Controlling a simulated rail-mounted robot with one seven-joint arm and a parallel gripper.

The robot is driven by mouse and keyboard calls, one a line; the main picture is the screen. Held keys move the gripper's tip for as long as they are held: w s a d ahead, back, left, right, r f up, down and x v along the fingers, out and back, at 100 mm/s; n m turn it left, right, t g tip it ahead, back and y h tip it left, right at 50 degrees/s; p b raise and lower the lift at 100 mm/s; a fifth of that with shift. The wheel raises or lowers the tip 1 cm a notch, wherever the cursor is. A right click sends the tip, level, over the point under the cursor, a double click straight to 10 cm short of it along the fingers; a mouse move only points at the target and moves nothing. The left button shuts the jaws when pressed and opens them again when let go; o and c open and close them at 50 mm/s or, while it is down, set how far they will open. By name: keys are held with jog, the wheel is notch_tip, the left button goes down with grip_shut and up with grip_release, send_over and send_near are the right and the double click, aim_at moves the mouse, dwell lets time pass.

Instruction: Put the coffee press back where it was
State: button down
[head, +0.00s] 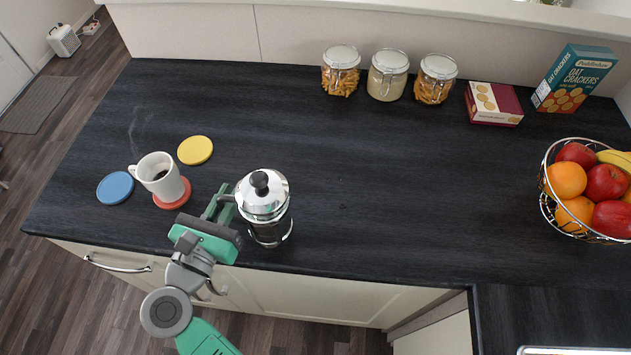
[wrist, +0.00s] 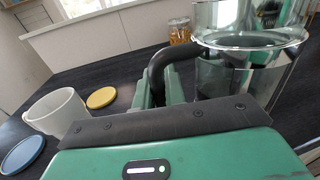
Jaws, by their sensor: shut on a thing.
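The coffee press (head: 264,207) is a glass and chrome pot with a black knob on its lid, near the counter's front edge in the head view. Its chrome rim and glass body fill the upper right of the wrist view (wrist: 250,60). My gripper (head: 220,205) is on its left side, shut on its dark handle (wrist: 165,65). The press looks upright. Whether its base touches the counter is hard to tell.
A steaming white mug (head: 160,176) stands on a red coaster (head: 174,199), left of my gripper. Blue (head: 115,188) and yellow (head: 195,150) coasters lie empty nearby. Jars (head: 388,75), boxes (head: 494,103) and a fruit basket (head: 585,190) stand back and right. The counter's middle (head: 400,180) is clear.

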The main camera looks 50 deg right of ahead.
jog(key=d+f+p, duration=0.1)
jog(key=d, duration=0.4)
jog(key=d+f+p, duration=0.1)
jog(key=d, duration=0.3)
jog(key=d+f+p, duration=0.1)
jog(key=d, duration=0.4)
jog(key=shift+s+d, duration=0.3)
jog(key=shift+d, duration=0.05)
jog(key=shift+f, duration=0.9)
jog(key=c, duration=1.5)
grip_release()
jog(key=shift+f, duration=0.1)
jog(key=shift+o, duration=0.2)
jog(key=b+v, duration=0.1)
jog(key=v, duration=1.1)
jog(key=shift+b, duration=0.3)
